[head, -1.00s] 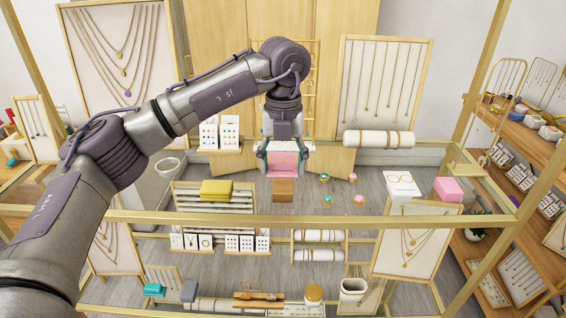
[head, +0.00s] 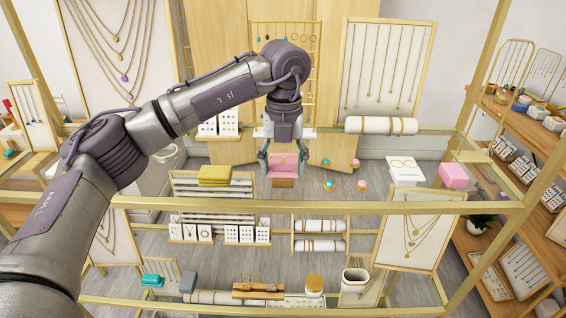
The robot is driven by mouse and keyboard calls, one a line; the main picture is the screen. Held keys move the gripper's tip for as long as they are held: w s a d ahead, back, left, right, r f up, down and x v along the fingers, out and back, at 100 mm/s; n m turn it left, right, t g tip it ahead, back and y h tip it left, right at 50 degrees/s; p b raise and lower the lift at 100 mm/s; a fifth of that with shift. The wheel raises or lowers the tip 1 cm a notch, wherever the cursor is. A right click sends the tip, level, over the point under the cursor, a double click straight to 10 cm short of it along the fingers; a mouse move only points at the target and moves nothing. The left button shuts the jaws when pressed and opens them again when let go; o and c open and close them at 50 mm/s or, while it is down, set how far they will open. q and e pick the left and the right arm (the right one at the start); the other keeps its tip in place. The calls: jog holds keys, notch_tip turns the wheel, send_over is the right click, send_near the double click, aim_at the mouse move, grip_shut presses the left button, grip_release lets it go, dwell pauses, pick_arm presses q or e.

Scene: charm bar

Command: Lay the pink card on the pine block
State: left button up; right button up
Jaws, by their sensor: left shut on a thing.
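My left gripper (head: 283,157) comes down from above onto the glass shelf and is shut on the pink card (head: 283,164). The card hangs between the fingers, its pink face toward me. The pine block (head: 283,183) shows as a brown strip directly below the card, and the card covers its upper part from this view. I cannot tell whether the card touches the block. My right gripper is not in view.
A yellow folded stack (head: 215,174) lies to the left of the block. Small coloured ring pieces (head: 328,185) stand to the right. Further right are a white box (head: 405,173) and a pink box (head: 453,176). A gold rail (head: 330,207) runs across the front.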

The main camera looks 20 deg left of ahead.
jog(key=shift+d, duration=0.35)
pick_arm(q)
jog(key=shift+s+f+b, duration=0.1)
jog(key=shift+f+b, duration=0.3)
jog(key=shift+b, duration=0.05)
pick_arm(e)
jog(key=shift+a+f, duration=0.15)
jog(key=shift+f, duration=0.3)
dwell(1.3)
pick_arm(q)
jog(key=o, duration=0.9)
jog(key=shift+o, duration=0.4)
jog(key=shift+r, duration=0.1)
jog(key=shift+r+p, duration=2.3)
jog(key=shift+r, duration=1.2)
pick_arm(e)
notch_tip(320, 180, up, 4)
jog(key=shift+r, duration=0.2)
pick_arm(q)
jog(key=shift+f, duration=0.1)
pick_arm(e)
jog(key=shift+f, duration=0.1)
